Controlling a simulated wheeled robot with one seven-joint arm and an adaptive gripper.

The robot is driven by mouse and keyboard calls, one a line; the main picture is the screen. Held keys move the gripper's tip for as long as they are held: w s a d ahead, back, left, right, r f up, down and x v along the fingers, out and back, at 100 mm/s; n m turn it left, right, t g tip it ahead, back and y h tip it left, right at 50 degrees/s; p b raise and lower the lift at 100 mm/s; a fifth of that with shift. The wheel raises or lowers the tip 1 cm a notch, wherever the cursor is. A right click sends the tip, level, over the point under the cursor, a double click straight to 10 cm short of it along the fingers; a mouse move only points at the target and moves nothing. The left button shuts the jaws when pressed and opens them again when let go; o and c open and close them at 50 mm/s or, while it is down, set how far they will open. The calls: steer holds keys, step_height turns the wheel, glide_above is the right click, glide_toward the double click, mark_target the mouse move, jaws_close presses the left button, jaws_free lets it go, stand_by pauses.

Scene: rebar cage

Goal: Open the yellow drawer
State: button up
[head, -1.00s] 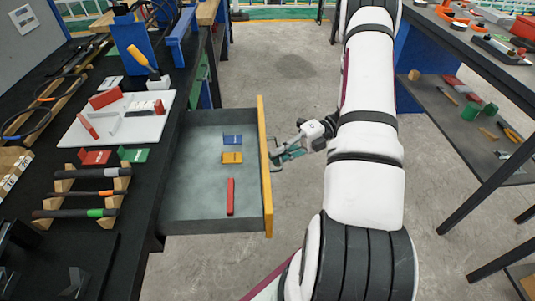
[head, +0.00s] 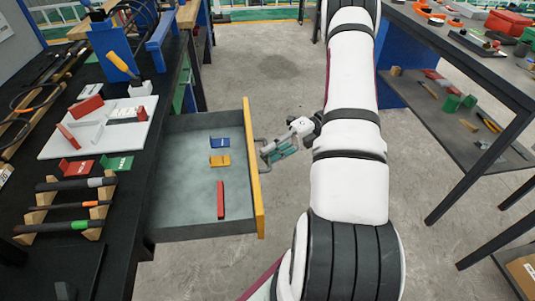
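The yellow-fronted drawer (head: 251,168) stands pulled out from the left workbench, and its grey inside is in plain view. A blue block (head: 219,142), a yellow block (head: 220,161) and a red bar (head: 221,199) lie in it. My gripper (head: 272,152) is at the outer side of the yellow front, around the middle of its length, where the handle is. The fingers and the handle overlap and are small here, so I cannot tell whether the fingers are closed on it.
The left workbench (head: 118,228) carries a white tray (head: 60,142), tools on wooden racks and a yellow-handled tool. A dark table with a lower shelf (head: 430,120) stands at the right. Bare concrete floor (head: 250,75) lies between them.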

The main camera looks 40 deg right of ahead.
steer(key=v, duration=1)
steer(key=shift+d, duration=0.4)
steer(key=shift+r, duration=0.15)
